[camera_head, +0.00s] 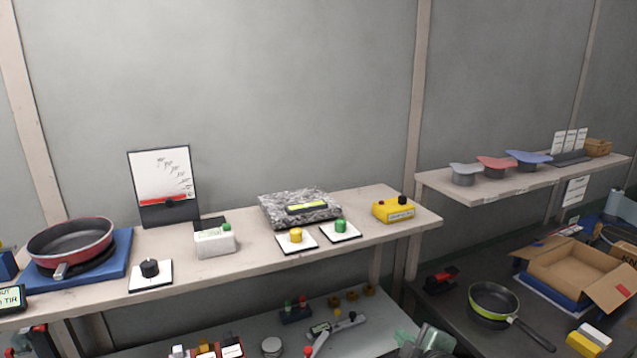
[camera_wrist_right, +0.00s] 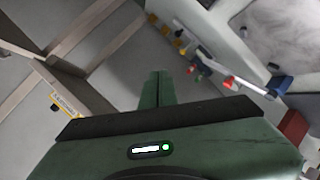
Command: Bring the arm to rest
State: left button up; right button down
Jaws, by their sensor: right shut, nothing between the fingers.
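My right gripper (camera_head: 407,337) shows at the bottom edge of the head view, a green shape partly cut off by the frame. It is in front of the lower bench, below the shelf. In the right wrist view its two green fingers (camera_wrist_right: 158,88) are together, with nothing between them. No left gripper shows in the head view.
A shelf (camera_head: 365,237) holds a red pan (camera_head: 70,243) on a blue stand, a grey speckled block (camera_head: 299,208) and a yellow button box (camera_head: 393,210). At right are a green-rimmed pan (camera_head: 493,300) and an open cardboard box (camera_head: 572,268). Tools lie below the shelf.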

jog(key=s+f+m+g, duration=0.3)
jog(key=s+f+m, duration=0.15)
jog(key=s, duration=0.65)
jog(key=s+d+f+m+g+h, duration=0.1)
jog(key=s+f+m+g, duration=0.2)
jog(key=s+f, duration=0.55)
jog(key=s+f+m+g, duration=0.2)
jog(key=s+m+g, duration=0.15)
jog(key=s, duration=0.95)
notch_tip(320, 180, down, 28)
jog(key=s+b, duration=0.1)
jog(key=b, duration=0.2)
jog(key=s+d+f+g+b, duration=0.2)
jog(key=s+d+f, duration=0.1)
jog(key=s+f, duration=1.4)
notch_tip(320, 180, down, 3)
jog(key=shift+s+r+h, duration=0.15)
jog(key=shift+s+h, duration=0.15)
jog(key=shift+s, duration=0.05)
jog(key=shift+w, duration=0.1)
